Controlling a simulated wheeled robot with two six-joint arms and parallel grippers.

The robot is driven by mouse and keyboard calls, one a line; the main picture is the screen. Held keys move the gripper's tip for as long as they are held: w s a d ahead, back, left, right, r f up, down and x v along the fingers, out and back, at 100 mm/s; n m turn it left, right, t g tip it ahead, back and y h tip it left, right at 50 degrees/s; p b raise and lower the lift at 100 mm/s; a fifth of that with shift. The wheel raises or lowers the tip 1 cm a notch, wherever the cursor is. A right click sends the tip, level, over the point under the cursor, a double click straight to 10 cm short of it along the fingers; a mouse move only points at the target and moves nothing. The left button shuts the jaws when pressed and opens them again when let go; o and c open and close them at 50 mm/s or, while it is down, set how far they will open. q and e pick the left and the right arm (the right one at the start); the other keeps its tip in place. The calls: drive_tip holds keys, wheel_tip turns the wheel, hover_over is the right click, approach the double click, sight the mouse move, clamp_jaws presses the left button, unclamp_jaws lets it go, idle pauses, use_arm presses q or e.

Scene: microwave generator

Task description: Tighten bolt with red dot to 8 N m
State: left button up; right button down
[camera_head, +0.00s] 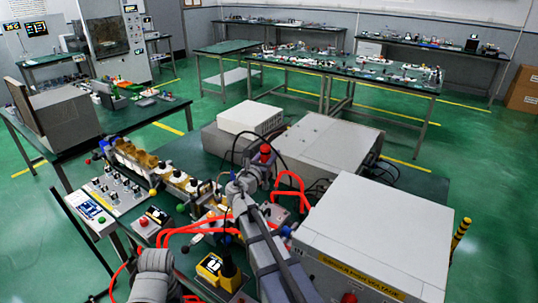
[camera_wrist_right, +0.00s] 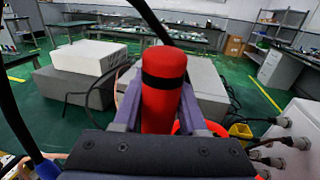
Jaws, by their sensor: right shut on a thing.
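My right gripper (camera_head: 262,163) is shut on a red handle (camera_head: 265,150) with a black band, held above the bench. In the right wrist view the red handle (camera_wrist_right: 163,90) stands nearly upright between the two purple-grey fingers of the gripper (camera_wrist_right: 158,112). The tool's lower end is hidden behind the gripper body. I cannot make out a bolt with a red dot in either view. My left gripper is not in view.
The bench (camera_head: 415,205) carries grey boxes (camera_head: 320,150), a large box with a yellow label (camera_head: 378,235), a white box (camera_head: 250,118) and a control panel (camera_head: 108,195). Red hoses (camera_head: 290,183) and black cables loop close to my right arm. A yellow device (camera_head: 212,265) stands in front.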

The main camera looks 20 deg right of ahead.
drive_tip(key=shift+f, duration=0.1)
drive_tip(key=shift+f+b, duration=2.85)
drive_tip(key=shift+b, duration=0.1)
drive_tip(key=shift+f+b, duration=0.9)
idle(0.7)
drive_tip(key=shift+r, duration=0.1)
idle(1.1)
